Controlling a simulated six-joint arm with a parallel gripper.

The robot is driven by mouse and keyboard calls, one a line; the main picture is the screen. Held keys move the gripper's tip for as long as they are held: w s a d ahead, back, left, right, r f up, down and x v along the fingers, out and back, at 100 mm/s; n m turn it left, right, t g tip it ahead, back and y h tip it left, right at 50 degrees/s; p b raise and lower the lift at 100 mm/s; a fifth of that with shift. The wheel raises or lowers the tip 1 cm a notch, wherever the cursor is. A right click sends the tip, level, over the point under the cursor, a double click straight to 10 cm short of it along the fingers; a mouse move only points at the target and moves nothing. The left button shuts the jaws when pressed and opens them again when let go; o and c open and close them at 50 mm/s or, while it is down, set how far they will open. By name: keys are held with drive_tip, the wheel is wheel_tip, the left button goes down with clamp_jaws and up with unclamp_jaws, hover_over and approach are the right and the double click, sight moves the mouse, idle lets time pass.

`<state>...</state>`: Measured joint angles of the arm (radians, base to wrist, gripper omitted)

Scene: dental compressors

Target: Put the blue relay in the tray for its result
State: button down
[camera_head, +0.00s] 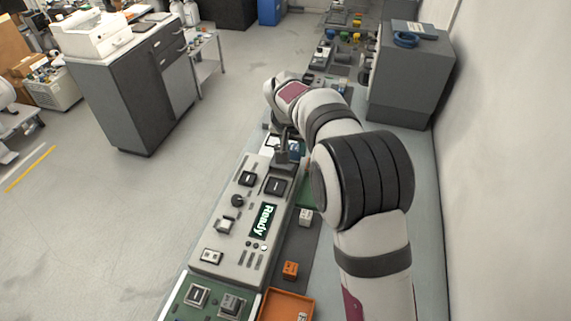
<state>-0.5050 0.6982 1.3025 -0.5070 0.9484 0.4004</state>
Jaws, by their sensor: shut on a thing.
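My gripper (287,154) is at the far end of the beige test panel (222,254), partly hidden by my own arm. It is shut on the blue relay (297,149), which shows as a small blue patch beside the fingers. I cannot tell whether the relay touches the panel. The panel's display (263,220) reads "Ready". An orange tray (269,307) stands at the near end, cut off by the frame, with a small pale part in it. A green surface (306,190), perhaps another tray, shows right of the panel, mostly hidden by my arm.
A white relay (305,217) and an orange relay (290,270) rest on the dark strip right of the panel. A green circuit board (208,305) lies at the near left. A grey cabinet (410,75) stands at the right, by the wall.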

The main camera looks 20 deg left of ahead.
drive_tip(key=d+f, duration=0.2)
drive_tip(key=d, duration=0.7)
drive_tip(key=d+f, duration=0.2)
drive_tip(key=d, duration=0.7)
drive_tip(key=a+f, duration=0.2)
drive_tip(key=a, duration=0.1)
drive_tip(key=w+a+f, duration=0.1)
drive_tip(key=a+f, duration=0.1)
drive_tip(key=a, duration=0.2)
drive_tip(key=w+a+f, duration=0.1)
drive_tip(key=a+f, duration=0.2)
drive_tip(key=a, duration=0.1)
drive_tip(key=shift+w, duration=0.25)
drive_tip(key=shift+f, duration=1.95)
drive_tip(key=c, duration=0.5)
unclamp_jaws()
drive_tip(key=shift+f, duration=0.1)
drive_tip(key=shift+c, duration=0.2)
